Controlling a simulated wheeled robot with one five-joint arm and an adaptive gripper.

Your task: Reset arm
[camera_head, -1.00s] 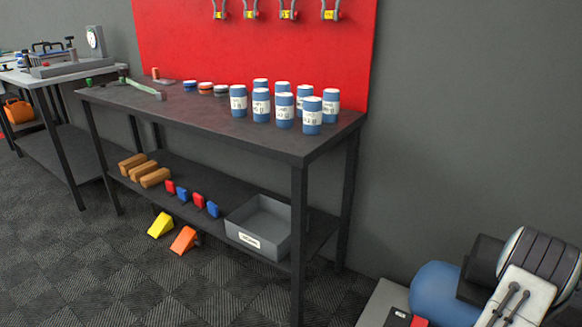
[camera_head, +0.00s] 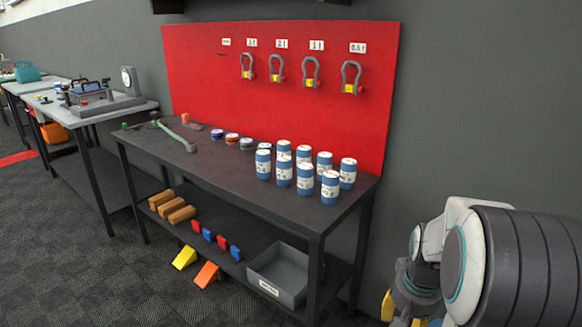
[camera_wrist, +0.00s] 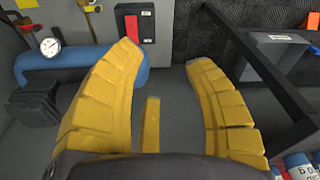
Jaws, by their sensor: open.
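My gripper (camera_wrist: 165,75) fills the middle of the wrist view. In the head view my arm is folded at the lower right, and only a little yellow of the gripper shows at the bottom edge by the arm. The fingertips are hidden there.
A dark workbench (camera_head: 235,180) carries several blue-and-white canisters (camera_head: 330,185). Its lower shelf holds a grey bin (camera_head: 290,262) and wooden blocks (camera_head: 182,215). Shackles (camera_head: 311,72) hang on a red board (camera_head: 200,70). Yellow and orange wedges (camera_head: 207,275) stand below. Open floor lies at lower left.

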